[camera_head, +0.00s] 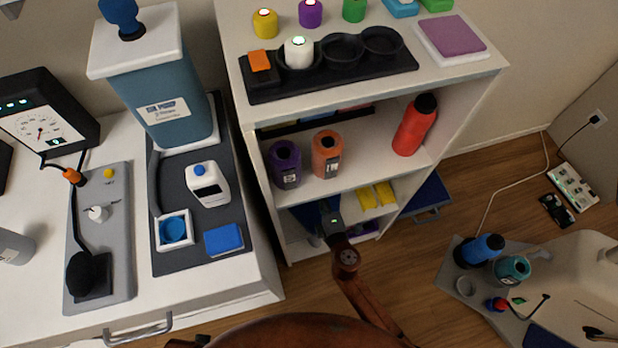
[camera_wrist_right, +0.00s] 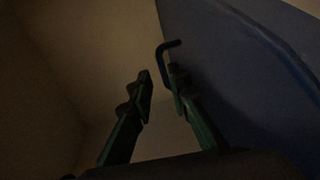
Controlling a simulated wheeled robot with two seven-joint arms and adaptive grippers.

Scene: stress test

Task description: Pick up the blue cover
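A blue panel with a small handle (camera_head: 428,194) stands low at the right side of the white shelf unit in the head view. In the right wrist view a large dark blue surface (camera_wrist_right: 235,70) fills the right side, with a thin hooked bar beside it; I take this to be the blue cover, but cannot be sure. My right gripper (camera_wrist_right: 160,92) is open there, its right finger close to the hooked bar; contact cannot be told. In the head view the right gripper (camera_head: 328,216) reaches into the bottom shelf, its fingertips unclear. My left gripper is not in view.
The white shelf unit (camera_head: 460,75) holds bottles and a black tray (camera_head: 330,80). Yellow items (camera_head: 376,195) lie near the right gripper. A counter at left holds a blue block (camera_head: 223,239). A sink (camera_head: 570,290) stands at lower right.

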